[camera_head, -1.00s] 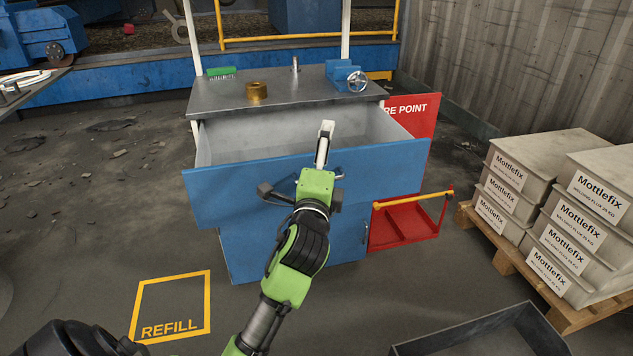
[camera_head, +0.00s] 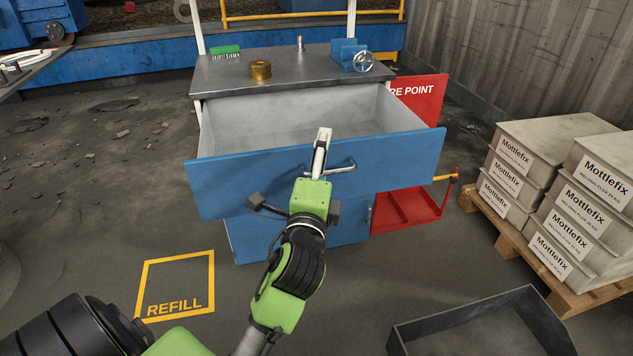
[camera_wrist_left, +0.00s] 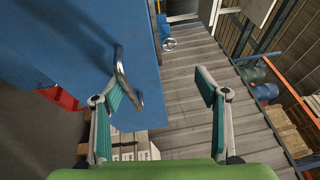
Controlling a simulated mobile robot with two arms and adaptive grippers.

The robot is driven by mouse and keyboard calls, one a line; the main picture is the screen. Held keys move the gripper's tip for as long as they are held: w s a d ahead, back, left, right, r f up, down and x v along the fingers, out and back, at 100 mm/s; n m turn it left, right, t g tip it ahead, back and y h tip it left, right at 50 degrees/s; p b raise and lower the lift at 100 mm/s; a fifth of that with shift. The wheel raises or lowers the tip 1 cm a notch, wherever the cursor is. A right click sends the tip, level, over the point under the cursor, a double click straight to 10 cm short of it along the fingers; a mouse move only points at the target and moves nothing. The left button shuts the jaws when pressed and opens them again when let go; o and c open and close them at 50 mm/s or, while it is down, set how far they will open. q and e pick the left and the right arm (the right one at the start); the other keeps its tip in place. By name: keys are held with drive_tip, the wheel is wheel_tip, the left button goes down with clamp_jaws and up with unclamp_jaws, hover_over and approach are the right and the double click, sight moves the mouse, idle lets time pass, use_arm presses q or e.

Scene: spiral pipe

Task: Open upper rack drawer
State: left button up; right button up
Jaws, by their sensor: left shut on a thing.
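The blue upper drawer (camera_head: 240,182) of the rack stands far out, and its grey, empty-looking inside shows. Its metal bar handle (camera_head: 343,167) is on the front; it also shows in the left wrist view (camera_wrist_left: 124,72). My left gripper (camera_head: 322,150) is at the handle, with its fingers reaching over the drawer front's top edge. It is shut on the handle, which lies by the left-hand finger in the wrist view, though the fingertips look wide apart there. The gripper hides part of the handle and front. My right gripper is not in view.
On the rack's top (camera_head: 300,72) are a brass ring (camera_head: 260,70), a green brush (camera_head: 225,51) and a blue vise (camera_head: 350,57). A red holder (camera_head: 407,208) is at the rack's right. Boxes on a pallet (camera_head: 590,297) stand right; a dark tray (camera_head: 480,318) lies in front.

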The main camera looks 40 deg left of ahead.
use_arm(q)
drive_tip(key=shift+s+d+r+t, duration=0.15)
drive_tip(key=shift+s+d+r, duration=0.25)
drive_tip(key=shift+s, duration=0.25)
drive_tip(key=shift+s+d+r+t, duration=0.15)
drive_tip(key=shift+s+d+r, duration=0.25)
drive_tip(key=shift+s, duration=0.2)
drive_tip(key=shift+c, duration=0.4)
drive_tip(key=s, duration=0.1)
drive_tip(key=d, duration=0.1)
drive_tip(key=s, duration=0.1)
drive_tip(key=shift+s+d+r+b, duration=0.25)
drive_tip(key=shift+s+d+b, duration=0.05)
drive_tip(key=shift+s+b, duration=0.05)
drive_tip(key=c, duration=0.7)
drive_tip(key=shift+o, duration=0.2)
drive_tip(key=shift+s+d+f+b, duration=0.15)
drive_tip(key=shift+s+d+f, duration=0.15)
drive_tip(key=shift+s, duration=0.3)
drive_tip(key=shift+s+d+f+b, duration=0.2)
drive_tip(key=shift+s+f, duration=0.15)
drive_tip(key=shift+s, duration=0.2)
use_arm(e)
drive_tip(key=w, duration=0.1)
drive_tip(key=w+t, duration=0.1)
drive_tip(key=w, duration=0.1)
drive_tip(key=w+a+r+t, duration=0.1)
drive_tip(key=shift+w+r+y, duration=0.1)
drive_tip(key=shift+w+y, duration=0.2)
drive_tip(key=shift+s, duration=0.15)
